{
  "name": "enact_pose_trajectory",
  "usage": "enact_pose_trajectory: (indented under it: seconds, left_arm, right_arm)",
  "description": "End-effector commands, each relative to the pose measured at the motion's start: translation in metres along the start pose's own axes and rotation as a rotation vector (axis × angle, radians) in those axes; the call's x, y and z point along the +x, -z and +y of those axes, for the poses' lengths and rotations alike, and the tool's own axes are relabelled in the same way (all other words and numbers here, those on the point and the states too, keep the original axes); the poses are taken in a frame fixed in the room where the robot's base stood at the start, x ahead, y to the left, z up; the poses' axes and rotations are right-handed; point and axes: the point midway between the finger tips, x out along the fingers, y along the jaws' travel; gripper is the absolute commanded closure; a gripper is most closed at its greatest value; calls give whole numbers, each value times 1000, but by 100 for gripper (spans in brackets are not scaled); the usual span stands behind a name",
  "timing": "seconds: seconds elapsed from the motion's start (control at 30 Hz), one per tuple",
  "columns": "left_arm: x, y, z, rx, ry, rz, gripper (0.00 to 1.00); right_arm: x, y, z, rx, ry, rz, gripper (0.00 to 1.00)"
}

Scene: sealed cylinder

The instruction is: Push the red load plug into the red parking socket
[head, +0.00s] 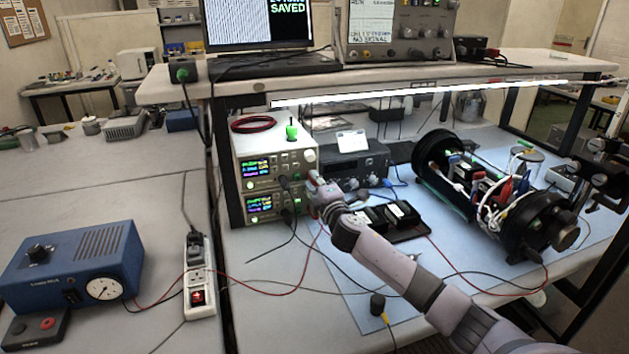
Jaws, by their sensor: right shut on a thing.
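My right arm reaches in from the lower right. Its gripper (324,192) is shut in front of the stacked power supplies, at the right side of their front panels. A small reddish part shows at the fingertips, probably the red load plug (314,177), mostly hidden by the fingers. A red lead runs from below the gripper toward the blue load box (75,262) at the left. A small dark box (36,330) in front of the load box has a red round spot (47,323) and a dark one. I cannot tell whether this is the red parking socket. My left gripper is not in view.
Two power supplies (272,165) are stacked under the shelf, with black plugs in front. A power strip (200,277) lies at the table edge. Loose leads cross the blue mat (345,290).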

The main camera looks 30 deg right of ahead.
Motion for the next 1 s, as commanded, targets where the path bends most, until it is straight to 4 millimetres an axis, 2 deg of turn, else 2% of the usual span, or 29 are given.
enact_pose_trajectory:
  seconds: [0.33, 1.0]
  left_arm:
    - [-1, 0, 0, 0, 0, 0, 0]
    - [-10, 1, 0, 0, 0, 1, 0]
  right_arm:
    - [-3, 0, -2, 0, 3, 1, 100]
    - [-30, 0, 0, -1, 1, 1, 100]
